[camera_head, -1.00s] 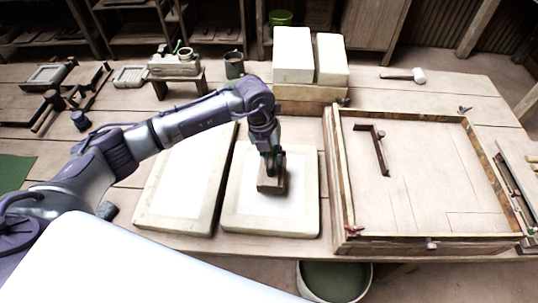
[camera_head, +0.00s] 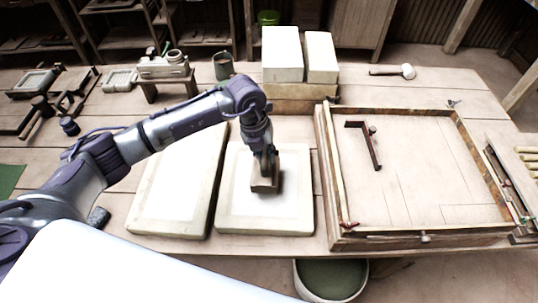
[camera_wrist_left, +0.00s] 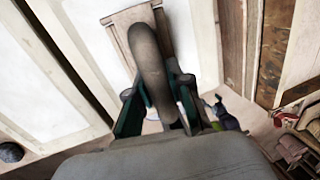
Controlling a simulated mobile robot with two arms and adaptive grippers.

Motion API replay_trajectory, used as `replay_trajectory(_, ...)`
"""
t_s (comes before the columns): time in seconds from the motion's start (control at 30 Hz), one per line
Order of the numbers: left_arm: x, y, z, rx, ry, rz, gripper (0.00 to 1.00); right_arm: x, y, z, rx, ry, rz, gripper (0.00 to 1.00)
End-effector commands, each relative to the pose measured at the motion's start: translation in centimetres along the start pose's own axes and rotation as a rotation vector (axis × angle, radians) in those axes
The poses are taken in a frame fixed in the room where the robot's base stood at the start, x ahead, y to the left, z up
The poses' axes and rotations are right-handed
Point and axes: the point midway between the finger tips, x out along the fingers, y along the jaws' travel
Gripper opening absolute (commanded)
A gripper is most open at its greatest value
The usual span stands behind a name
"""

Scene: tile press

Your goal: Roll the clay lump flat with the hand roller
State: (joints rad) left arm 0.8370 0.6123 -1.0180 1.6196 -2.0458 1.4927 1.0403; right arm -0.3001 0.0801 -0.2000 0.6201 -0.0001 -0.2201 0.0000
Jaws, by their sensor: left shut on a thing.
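My left gripper (camera_head: 264,160) is shut on the dark curved handle (camera_wrist_left: 150,65) of a brown wooden block tool. The tool's block (camera_head: 265,184) is over the middle of the right pale slab (camera_head: 232,216), and it also shows in the left wrist view (camera_wrist_left: 118,20). Whether it touches the slab is hard to tell. I take this tool to be the hand roller, though it looks like a block and no cylinder shows. I cannot make out a clay lump; the tool and gripper hide part of the slab. My right gripper is not in view.
A second pale slab (camera_head: 165,205) lies just left. A wooden tray frame (camera_head: 322,165) with a dark angled bar (camera_head: 371,150) stands to the right. Pale blocks (camera_head: 283,58) stand behind, near a mallet (camera_head: 406,71). A bucket (camera_head: 331,282) sits below the front edge.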

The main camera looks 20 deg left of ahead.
Motion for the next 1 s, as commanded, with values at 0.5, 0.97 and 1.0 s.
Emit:
replay_trajectory(0.5, 0.1, 1.1, -0.2, -0.001, 0.006, 0.007, 0.00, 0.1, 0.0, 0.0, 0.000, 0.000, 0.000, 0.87)
replay_trajectory(0.97, 0.7, -0.8, 0.0, 0.000, 0.002, 0.002, 0.00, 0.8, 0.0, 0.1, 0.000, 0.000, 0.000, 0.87)
replay_trajectory(1.0, 0.8, -1.0, 0.0, 0.000, 0.002, 0.002, 0.00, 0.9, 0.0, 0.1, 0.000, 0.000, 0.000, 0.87)
